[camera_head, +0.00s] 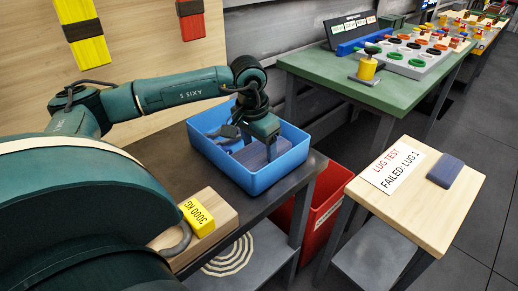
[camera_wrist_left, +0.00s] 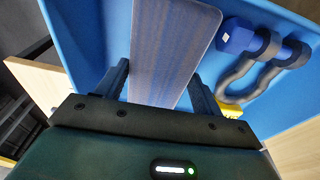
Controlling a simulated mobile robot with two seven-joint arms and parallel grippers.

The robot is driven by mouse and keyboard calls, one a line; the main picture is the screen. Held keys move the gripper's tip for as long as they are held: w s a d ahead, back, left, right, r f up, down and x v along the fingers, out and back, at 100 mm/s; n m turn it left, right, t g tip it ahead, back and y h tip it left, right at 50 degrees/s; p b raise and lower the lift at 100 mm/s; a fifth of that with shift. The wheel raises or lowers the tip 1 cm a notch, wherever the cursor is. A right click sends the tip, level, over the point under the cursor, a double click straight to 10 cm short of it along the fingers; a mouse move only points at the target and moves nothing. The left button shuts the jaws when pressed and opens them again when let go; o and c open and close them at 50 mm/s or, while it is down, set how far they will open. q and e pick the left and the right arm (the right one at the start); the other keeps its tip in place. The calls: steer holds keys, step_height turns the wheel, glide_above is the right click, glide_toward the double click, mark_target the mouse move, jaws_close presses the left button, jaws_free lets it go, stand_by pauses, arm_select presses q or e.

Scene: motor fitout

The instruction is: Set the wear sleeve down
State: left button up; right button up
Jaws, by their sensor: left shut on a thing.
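The wear sleeve (camera_head: 252,157) appears to be the flat blue-purple woven piece inside the blue bin (camera_head: 224,175). My left gripper (camera_head: 268,144) reaches down into the bin and is shut on the sleeve. In the left wrist view the sleeve (camera_wrist_left: 165,55) runs between the two fingers, with the blue bin (camera_wrist_left: 95,25) behind it. I cannot tell whether the sleeve touches the bin floor. My right gripper is not in view.
A shackle with a blue pin (camera_wrist_left: 238,37) lies in the bin beside the sleeve. The bin stands on a dark bench, near a yellow weight tag (camera_head: 197,212). At right, a wooden stand (camera_head: 425,212) bears a lug test sheet (camera_head: 392,167) and a dark blue block (camera_head: 445,171).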

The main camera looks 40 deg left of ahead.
mark_target(254, 153)
arm_select(q)
steer(key=shift+f, duration=0.55)
steer(key=shift+f, duration=0.2)
steer(key=o, duration=1)
steer(key=shift+r, duration=0.1)
steer(key=r, duration=0.4)
steer(key=s+r, duration=0.1)
steer(key=r, duration=0.7)
steer(key=shift+s+r, duration=0.1)
steer(key=shift+s, duration=0.25)
